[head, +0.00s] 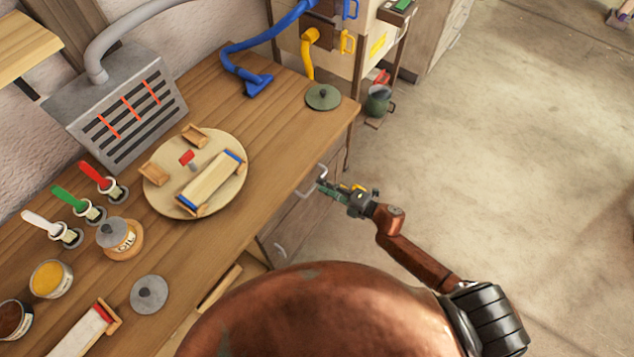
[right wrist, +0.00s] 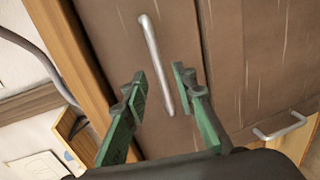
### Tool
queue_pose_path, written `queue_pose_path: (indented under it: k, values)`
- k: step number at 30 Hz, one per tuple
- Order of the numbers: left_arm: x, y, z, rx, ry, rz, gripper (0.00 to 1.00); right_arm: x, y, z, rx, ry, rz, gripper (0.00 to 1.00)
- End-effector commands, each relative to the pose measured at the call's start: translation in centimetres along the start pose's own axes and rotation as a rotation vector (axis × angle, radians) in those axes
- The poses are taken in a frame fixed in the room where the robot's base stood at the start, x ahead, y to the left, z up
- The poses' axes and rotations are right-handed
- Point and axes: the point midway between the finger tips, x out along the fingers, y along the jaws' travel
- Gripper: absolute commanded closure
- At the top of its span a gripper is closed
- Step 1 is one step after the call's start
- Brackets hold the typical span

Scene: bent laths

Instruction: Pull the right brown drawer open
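The right brown drawer (right wrist: 110,30) is in the front under the workbench and looks closed. Its silver bar handle (right wrist: 152,50) shows in the right wrist view, and in the head view (head: 305,185) beside my gripper. My right gripper (right wrist: 160,76) has its two green fingers apart, one on each side of the handle in the picture. I cannot tell whether the fingers touch it. In the head view the right gripper (head: 324,187) is at the bench front, close to the handle. My left gripper is not in view.
A second drawer handle (head: 280,250) is nearer me, also in the wrist view (right wrist: 280,127). The wooden bench (head: 265,135) holds a round board (head: 232,203), jars, brushes and a grey vented box (head: 115,110). The floor (head: 500,150) at right is clear.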

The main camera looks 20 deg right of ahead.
Motion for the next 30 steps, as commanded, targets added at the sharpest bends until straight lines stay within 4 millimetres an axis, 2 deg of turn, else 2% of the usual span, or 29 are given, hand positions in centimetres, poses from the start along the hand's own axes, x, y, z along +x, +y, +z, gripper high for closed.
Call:
queue_pose_path:
  k: [3, 7, 18, 30]
  values:
    - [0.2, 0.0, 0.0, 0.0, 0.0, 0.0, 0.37, 1.9, 0.0, 0.0, 0.001, 0.001, 0.001, 0.75]
    - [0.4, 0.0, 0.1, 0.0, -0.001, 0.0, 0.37, 3.2, -0.1, 0.0, 0.003, -0.001, 0.0, 0.75]
    - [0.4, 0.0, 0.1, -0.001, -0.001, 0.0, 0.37, 3.8, -0.1, 0.0, 0.004, -0.002, -0.001, 0.75]
    - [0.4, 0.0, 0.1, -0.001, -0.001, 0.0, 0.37, 3.8, -0.1, 0.1, 0.004, -0.002, -0.001, 1.0]
